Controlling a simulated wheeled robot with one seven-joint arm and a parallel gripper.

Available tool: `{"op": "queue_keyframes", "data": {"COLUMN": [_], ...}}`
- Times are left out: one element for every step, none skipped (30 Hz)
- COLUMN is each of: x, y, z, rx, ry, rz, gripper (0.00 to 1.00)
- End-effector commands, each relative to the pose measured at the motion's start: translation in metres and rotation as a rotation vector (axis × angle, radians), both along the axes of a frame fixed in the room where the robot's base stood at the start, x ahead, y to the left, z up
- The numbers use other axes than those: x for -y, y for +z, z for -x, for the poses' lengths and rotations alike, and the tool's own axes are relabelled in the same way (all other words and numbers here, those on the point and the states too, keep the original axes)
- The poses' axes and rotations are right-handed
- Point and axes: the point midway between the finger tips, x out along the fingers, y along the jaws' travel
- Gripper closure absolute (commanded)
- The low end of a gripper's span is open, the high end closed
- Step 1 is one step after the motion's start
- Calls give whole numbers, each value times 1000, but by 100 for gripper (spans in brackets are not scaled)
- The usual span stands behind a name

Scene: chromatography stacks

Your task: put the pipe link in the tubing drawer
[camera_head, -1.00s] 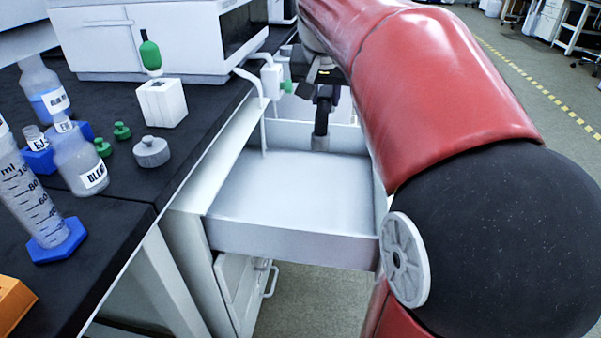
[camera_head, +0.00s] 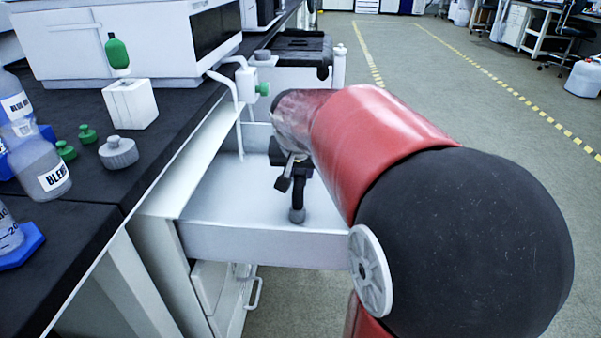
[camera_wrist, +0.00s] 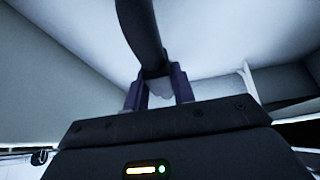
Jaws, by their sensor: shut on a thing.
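In the wrist view my gripper (camera_wrist: 158,95) is shut on the pipe link (camera_wrist: 143,28), which runs up and away from the fingers. The pale drawer interior lies behind it there. I cannot tell whether the grey end touches the drawer floor. My arm hides the drawer's right part.
The black bench (camera_head: 90,190) at left holds bottles, green stoppers, a grey cap (camera_head: 118,152) and a white block (camera_head: 130,103). White tubes and a fitting (camera_head: 246,85) stand near the drawer's back left. The visible drawer floor looks empty. Open floor lies to the right.

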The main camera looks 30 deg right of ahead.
Motion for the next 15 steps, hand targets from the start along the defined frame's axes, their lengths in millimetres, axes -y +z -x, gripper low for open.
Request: {"op": "queue_keyframes", "data": {"x": [0,0,0,0,0,0,0,0,0,0,0,0,0,0,0], "y": [-2,-2,-2,-1,-1,-1,-1,-2,-3,-5,-6,-4,-4,-4,-4], "z": [0,0,0,0,0,0,0,0,0,0,0,0,0,0,0], "rx": [3,4,4,4,4,4,4,4,4,4,4,3,2,2,2], "ry": [0,0,0,0,0,0,0,0,0,0,0,0,0,0,0], "rz": [1,2,2,2,2,2,2,2,2,2,2,1,0,0,0], "gripper": [100,100,100,100,100,100,100,100,100,100,100,70,66,62,56]}}
